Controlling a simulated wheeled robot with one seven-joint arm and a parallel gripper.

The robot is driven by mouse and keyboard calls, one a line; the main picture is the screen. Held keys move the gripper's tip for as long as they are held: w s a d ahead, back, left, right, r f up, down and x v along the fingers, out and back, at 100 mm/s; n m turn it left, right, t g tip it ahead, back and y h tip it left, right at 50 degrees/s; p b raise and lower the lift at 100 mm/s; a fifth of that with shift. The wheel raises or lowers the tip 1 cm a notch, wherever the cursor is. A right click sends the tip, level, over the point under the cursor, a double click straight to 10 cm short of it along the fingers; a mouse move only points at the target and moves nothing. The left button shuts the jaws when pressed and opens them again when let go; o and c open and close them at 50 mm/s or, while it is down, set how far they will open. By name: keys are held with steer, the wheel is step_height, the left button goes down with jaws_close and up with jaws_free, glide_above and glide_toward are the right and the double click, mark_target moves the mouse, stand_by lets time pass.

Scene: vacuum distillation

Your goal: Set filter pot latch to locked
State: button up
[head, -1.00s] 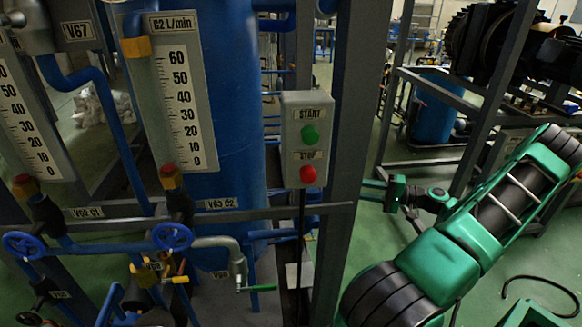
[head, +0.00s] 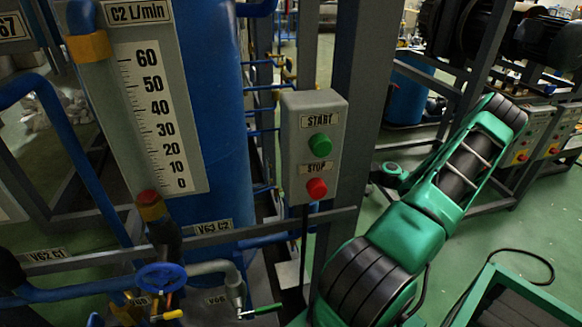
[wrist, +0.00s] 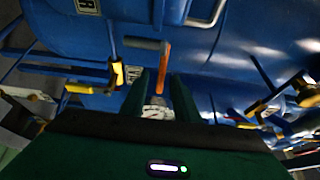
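In the wrist view, an orange lever (wrist: 164,66) with a grey bar at its upper end hangs in front of a blue vessel (wrist: 215,50). It may be the filter pot latch, but no readable label confirms this. My gripper (wrist: 162,80) has its two green fingers apart, with the lower part of the lever appearing between or just beyond their tips. I cannot tell whether either finger touches it.
A grey START/STOP box (head: 310,150) is on the frame post (head: 357,110), near my arm. A gauge panel (head: 155,115) stands left of it. In the wrist view, yellow-handled valves (wrist: 117,72) are left of the lever, and blue pipes with more valves (wrist: 285,95) are at right.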

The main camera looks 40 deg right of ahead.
steer(key=x, duration=0.6)
steer(key=shift+w+a, duration=0.2)
steer(key=shift+a, duration=0.1)
jaws_close()
